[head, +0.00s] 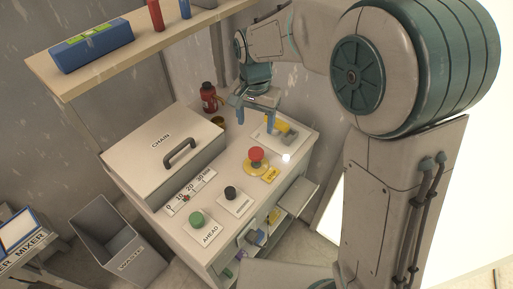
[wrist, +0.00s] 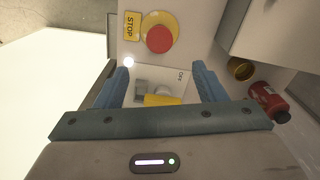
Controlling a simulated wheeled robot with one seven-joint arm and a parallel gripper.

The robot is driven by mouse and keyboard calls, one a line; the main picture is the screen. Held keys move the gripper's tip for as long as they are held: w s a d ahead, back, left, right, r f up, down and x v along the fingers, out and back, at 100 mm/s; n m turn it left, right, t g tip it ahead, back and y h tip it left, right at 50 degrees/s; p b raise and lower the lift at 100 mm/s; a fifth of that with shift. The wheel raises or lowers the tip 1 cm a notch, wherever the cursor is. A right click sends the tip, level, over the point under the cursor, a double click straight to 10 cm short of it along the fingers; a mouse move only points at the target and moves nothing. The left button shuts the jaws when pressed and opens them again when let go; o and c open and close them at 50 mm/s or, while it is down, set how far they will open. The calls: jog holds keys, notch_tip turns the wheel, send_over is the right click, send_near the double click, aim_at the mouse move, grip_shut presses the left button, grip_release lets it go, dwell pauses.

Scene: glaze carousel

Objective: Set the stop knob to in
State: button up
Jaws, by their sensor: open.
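The stop knob (head: 256,154) is a red mushroom head on a round yellow base, on the white console top beside a yellow STOP label (head: 270,174). In the wrist view the red knob (wrist: 159,39) is at the top centre, ahead of the fingers. I cannot tell from these views whether it is in or out. My gripper (head: 255,116) is open and empty, pointing down behind the knob, apart from it. In the wrist view my gripper (wrist: 161,72) has its two blue fingers spread, with a yellow-handled switch (wrist: 163,100) on a plate marked OFF seen between them.
The console also carries the CHAIN box (head: 160,150), a green AHEAD button (head: 197,218), a black knob (head: 230,192) and a scale strip (head: 190,192). A red bottle (head: 208,97) stands at the back. A shelf (head: 95,76) hangs upper left. A waste bin (head: 118,240) stands at left.

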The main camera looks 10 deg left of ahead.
aim_at(256, 152)
notch_tip(256, 152, down, 12)
jog(key=shift+r, duration=0.1)
dwell(0.4)
